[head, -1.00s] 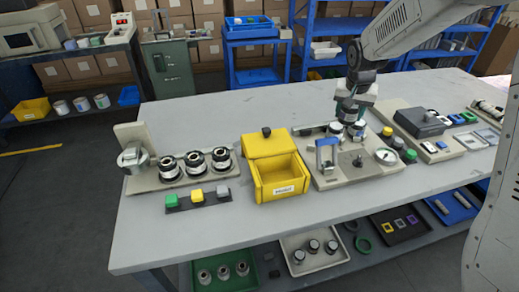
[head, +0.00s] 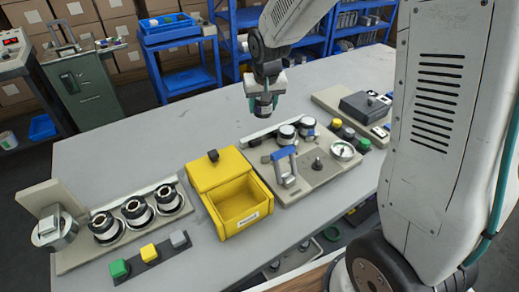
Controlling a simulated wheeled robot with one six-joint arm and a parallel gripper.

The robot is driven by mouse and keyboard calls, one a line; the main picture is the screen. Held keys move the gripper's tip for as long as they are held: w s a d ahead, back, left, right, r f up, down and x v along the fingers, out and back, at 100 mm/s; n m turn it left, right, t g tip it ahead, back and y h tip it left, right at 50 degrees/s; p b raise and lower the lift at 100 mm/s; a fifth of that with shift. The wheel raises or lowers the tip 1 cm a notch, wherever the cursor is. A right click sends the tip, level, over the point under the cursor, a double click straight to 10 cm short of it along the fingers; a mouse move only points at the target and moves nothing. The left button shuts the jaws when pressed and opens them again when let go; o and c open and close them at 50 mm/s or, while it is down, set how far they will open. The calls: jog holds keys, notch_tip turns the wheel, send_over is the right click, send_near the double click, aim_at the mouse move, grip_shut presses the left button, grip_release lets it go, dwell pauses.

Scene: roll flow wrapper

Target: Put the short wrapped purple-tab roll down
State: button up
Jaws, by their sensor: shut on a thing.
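My gripper (head: 263,102) points down above the grey table, just behind the panel with the gauge. It is shut on a short roll (head: 263,112), of which a dark and silver lower part shows below the fingers. Its purple tab cannot be made out at this size. The roll appears held clear of the table. Two similar short dark and silver rolls (head: 287,133) (head: 307,127) stand on the back of the beige panel (head: 318,178), in front and to the right of my gripper.
The beige panel also bears a blue-handled clamp (head: 285,165), a peg and a gauge (head: 342,150). A yellow open bin (head: 240,207) stands to its left. Further left is a fixture with several spindles (head: 137,210) and coloured buttons (head: 149,251). The table behind (head: 170,140) is clear.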

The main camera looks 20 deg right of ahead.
jog(key=n, duration=0.2)
send_over(262, 151)
jog(key=f, duration=0.2)
jog(key=s+f, duration=0.1)
jog(key=f, duration=0.2)
jog(key=shift+f, duration=2.7)
jog(key=shift+f, duration=0.15)
jog(key=o, duration=1.1)
jog(key=shift+o, duration=0.2)
jog(key=s+d+r, duration=0.1)
jog(key=s+r, duration=0.6)
jog(key=r, duration=0.3)
jog(key=s+d+r, duration=0.1)
jog(key=s+r, duration=0.5)
jog(key=r, duration=0.4)
jog(key=s+r+g, duration=0.1)
jog(key=s+r, duration=0.1)
jog(key=s, duration=0.5)
jog(key=s+d+r, duration=0.1)
jog(key=s+r, duration=0.1)
jog(key=s, duration=0.6)
jog(key=shift+g, duration=0.4)
